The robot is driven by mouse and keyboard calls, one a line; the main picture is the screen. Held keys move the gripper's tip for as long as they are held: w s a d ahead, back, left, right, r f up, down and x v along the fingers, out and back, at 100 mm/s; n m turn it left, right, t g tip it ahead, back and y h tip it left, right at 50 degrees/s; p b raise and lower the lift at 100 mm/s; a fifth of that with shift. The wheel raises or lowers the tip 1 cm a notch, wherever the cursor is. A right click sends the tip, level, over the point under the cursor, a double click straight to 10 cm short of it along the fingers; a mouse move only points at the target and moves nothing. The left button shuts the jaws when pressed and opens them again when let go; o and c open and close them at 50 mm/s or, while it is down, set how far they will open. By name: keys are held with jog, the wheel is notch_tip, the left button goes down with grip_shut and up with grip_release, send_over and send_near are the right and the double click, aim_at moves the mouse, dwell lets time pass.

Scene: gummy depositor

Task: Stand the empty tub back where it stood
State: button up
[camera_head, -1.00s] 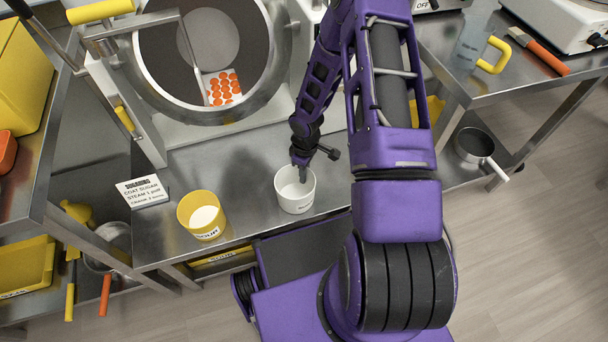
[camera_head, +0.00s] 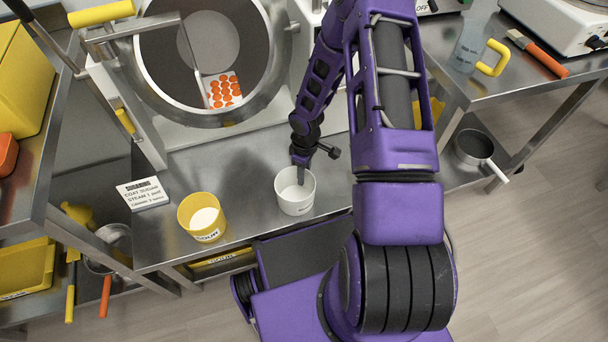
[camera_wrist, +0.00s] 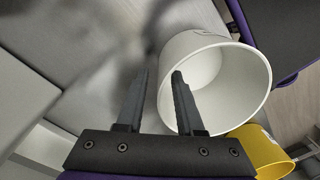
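A white tub (camera_head: 295,192) stands upright on the steel table, right of a yellow tub; its inside looks empty. In the wrist view the white tub (camera_wrist: 222,75) fills the middle right, its open mouth towards the camera. My gripper (camera_head: 301,178) is at the tub's far rim, pointing down. In the wrist view my gripper (camera_wrist: 160,78) is open, with one finger outside the wall and the other inside the mouth. A gap shows between the fingers, with the tub wall between them.
The yellow tub (camera_head: 203,216) holds white material. Behind is a round steel drum (camera_head: 262,100) with an orange-dotted sheet (camera_head: 223,90). The table between card and drum is clear. A pot (camera_head: 474,146) sits lower right.

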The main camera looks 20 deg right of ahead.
notch_tip(320, 180, up, 11)
jog(key=p, duration=0.2)
jog(key=shift+d+f, duration=0.15)
jog(key=shift+d, duration=0.05)
jog(key=shift+w, duration=0.1)
